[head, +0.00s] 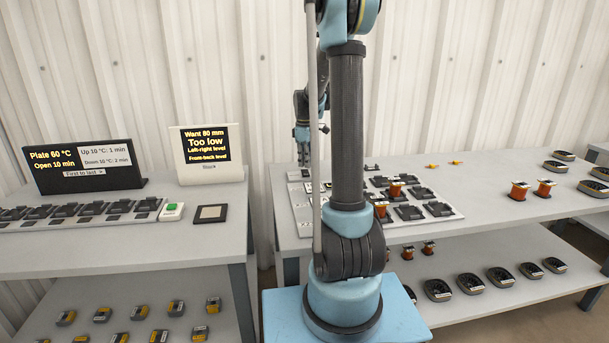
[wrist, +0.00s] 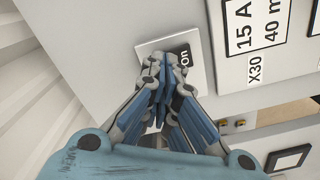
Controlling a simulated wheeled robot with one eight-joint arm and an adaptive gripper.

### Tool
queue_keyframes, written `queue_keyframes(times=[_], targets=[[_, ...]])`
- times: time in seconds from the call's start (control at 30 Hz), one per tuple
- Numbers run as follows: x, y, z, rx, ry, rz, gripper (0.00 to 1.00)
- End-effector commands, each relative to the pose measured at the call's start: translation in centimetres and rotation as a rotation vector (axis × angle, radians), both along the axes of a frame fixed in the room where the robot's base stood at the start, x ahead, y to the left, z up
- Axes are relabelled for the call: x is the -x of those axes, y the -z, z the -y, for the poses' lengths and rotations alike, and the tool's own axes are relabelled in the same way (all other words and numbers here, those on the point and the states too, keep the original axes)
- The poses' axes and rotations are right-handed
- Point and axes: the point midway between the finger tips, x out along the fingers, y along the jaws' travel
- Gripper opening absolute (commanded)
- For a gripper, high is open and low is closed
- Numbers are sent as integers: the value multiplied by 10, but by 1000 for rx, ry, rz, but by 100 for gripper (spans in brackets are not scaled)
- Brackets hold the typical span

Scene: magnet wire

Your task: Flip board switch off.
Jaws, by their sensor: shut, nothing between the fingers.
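My gripper (wrist: 163,62) is shut with nothing between its fingers. In the wrist view its fingertips are over a small pale plate (wrist: 147,48) with a black label reading "On" (wrist: 184,56), which I take as the board switch. The fingers cover most of that plate, so the lever is hidden and I cannot tell whether they touch it. In the head view my gripper (head: 302,159) points down at the back left corner of the grey board (head: 303,218), partly behind my arm.
Beside the switch is a label reading "15 A" and "40 m" (wrist: 257,25). Orange spools (head: 380,208) and black holders (head: 409,212) stand on the board. A left table (head: 150,245) carries two signs. The corrugated wall (head: 230,60) is close behind the gripper.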

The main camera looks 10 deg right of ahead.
Motion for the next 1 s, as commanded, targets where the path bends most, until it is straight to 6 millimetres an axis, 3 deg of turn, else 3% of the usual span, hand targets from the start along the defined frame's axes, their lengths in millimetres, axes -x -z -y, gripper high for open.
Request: queue_keyframes(times=[1.0], targets=[[0, 12, -1, 0, -1, 0, 0]])
